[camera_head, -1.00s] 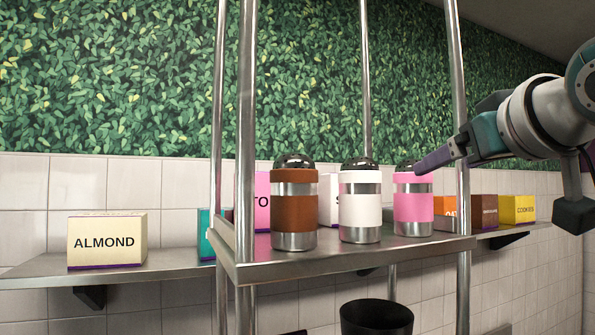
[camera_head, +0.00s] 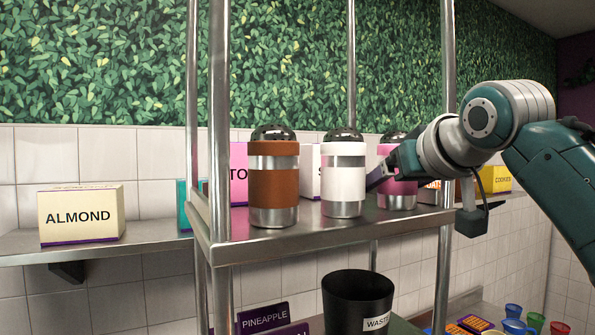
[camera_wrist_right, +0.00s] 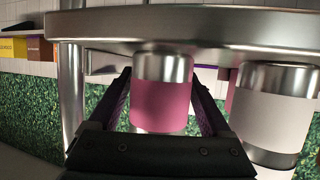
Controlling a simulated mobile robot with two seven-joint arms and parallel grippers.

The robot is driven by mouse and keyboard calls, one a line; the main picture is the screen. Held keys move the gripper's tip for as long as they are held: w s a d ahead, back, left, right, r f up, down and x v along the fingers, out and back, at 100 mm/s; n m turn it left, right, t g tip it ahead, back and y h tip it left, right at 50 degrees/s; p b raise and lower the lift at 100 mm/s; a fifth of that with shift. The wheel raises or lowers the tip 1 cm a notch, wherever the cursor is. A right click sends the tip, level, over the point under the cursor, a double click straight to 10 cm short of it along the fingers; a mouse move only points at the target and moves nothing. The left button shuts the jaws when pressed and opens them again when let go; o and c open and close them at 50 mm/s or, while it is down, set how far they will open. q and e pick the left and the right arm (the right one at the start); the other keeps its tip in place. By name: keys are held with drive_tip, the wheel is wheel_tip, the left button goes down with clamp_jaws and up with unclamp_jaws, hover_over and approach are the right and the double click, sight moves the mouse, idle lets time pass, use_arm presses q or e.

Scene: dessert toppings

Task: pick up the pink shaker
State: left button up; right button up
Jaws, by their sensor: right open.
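The pink shaker (camera_head: 399,195) stands upright at the right end of the metal shelf, with a dark domed top and silver bands. My right gripper (camera_head: 385,174) reaches in from the right at the shaker's upper half and hides part of it. In the right wrist view, which looks upside down, the pink shaker (camera_wrist_right: 160,105) sits between the two fingers of my open right gripper (camera_wrist_right: 164,90). I see a gap beside the shaker on at least one side; firm contact is not visible. My left gripper is not in view.
A white shaker (camera_head: 343,186) stands close on the left, with a brown shaker (camera_head: 273,180) beyond it. Metal posts (camera_head: 446,110) frame the shelf (camera_head: 330,236). A black waste bin (camera_head: 357,303) stands below. Topping boxes, such as the almond box (camera_head: 82,215), line the back shelf.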

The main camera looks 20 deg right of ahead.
drive_tip(key=shift+w, duration=0.3)
drive_tip(key=shift+c, duration=0.2)
drive_tip(key=c, duration=1.2)
